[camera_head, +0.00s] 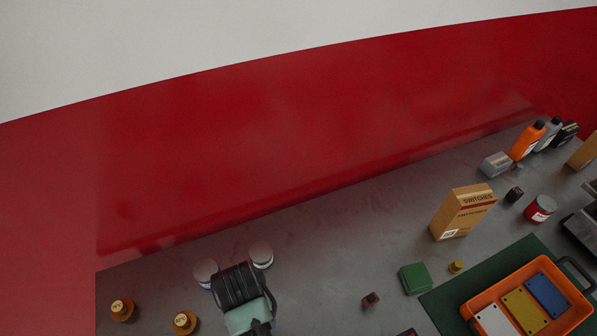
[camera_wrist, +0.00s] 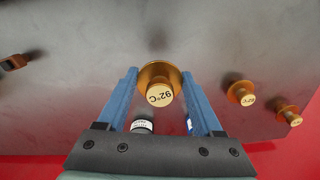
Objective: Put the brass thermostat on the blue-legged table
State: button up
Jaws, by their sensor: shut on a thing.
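In the wrist view, a brass thermostat (camera_wrist: 160,84) with a wide flange and a face marked 92°C sits between the two blue fingers of my gripper (camera_wrist: 159,73). My gripper is shut on it; I cannot tell if it is clear of the grey top. In the head view, my gripper is the dark ribbed shape at the bottom, and its fingertips and the held thermostat are hidden. Two more brass thermostats stand to the left, one (camera_head: 122,310) and another (camera_head: 185,322); they also show in the wrist view (camera_wrist: 240,93). No blue table legs are in view.
Two white-topped cans (camera_head: 261,255) stand right by my gripper on the grey top (camera_head: 330,240). A red wall (camera_head: 300,120) runs behind. To the right are a small brown block (camera_head: 371,300), a green box (camera_head: 415,278), a switches carton (camera_head: 462,212) and an orange tray (camera_head: 479,303).

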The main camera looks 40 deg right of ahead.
aim_at(277, 322)
jog(key=d+r+m+b, duration=0.1)
jog(key=d+r+m, duration=0.2)
jog(key=d, duration=0.1)
jog(key=f, duration=1)
jog(key=shift+s+d+f, duration=0.1)
jog(key=shift+s+d, duration=0.05)
jog(key=shift+s, duration=0.2)
jog(key=shift+f, duration=0.1)
jog(key=o, duration=1.4)
notch_tip(277, 322, up, 12)
jog(key=shift+r, duration=0.15)
